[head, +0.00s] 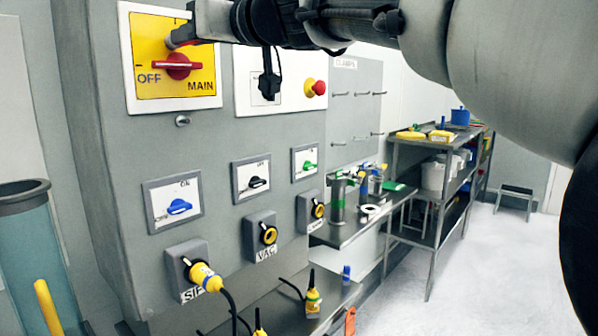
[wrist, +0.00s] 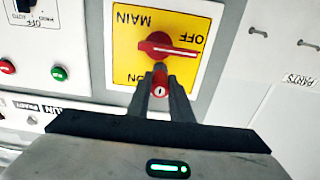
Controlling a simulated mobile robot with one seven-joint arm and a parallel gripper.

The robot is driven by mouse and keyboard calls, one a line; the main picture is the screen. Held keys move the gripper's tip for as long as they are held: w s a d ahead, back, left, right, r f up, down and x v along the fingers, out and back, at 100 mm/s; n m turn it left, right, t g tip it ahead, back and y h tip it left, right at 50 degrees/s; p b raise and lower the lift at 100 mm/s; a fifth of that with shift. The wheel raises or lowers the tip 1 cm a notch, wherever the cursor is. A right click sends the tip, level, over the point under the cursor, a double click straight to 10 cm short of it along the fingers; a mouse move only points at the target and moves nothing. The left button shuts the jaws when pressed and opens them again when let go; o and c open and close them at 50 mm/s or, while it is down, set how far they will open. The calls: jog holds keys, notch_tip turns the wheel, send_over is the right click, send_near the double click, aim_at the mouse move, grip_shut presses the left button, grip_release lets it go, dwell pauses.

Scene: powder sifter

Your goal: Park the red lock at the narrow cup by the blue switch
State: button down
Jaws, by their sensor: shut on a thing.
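A small red lock (wrist: 160,91) with a keyhole sits between the fingertips of my gripper (wrist: 160,77) in the wrist view. My gripper is shut on it, close in front of the red main switch (wrist: 168,45) on its yellow plate. In the head view my gripper (head: 181,38) is at the upper right of that plate, and the lock is not clearly seen there. The blue switch (head: 179,206) is on a white plate lower on the grey cabinet. I cannot make out a narrow cup beside it. A small metal fitting (head: 182,120) is under the yellow plate.
Two more switches, black (head: 257,183) and green (head: 308,165), are right of the blue one. A yellow plug (head: 205,277) with a cable sticks out below. A red stop button (head: 316,88) is on the upper panel. The floor (head: 480,265) at right is clear.

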jog(key=shift+w+a+r+p, duration=0.25)
jog(key=shift+w+a+p, duration=0.35)
jog(key=shift+a+p, duration=0.2)
jog(key=shift+s+d+p, duration=0.1)
jog(key=shift+d+p, duration=0.1)
jog(key=shift+p, duration=0.2)
jog(key=b+v, duration=0.2)
jog(key=v, duration=0.6)
jog(key=shift+s+d+f+b, duration=0.3)
jog(key=shift+b, duration=0.1)
jog(key=shift+a, duration=0.1)
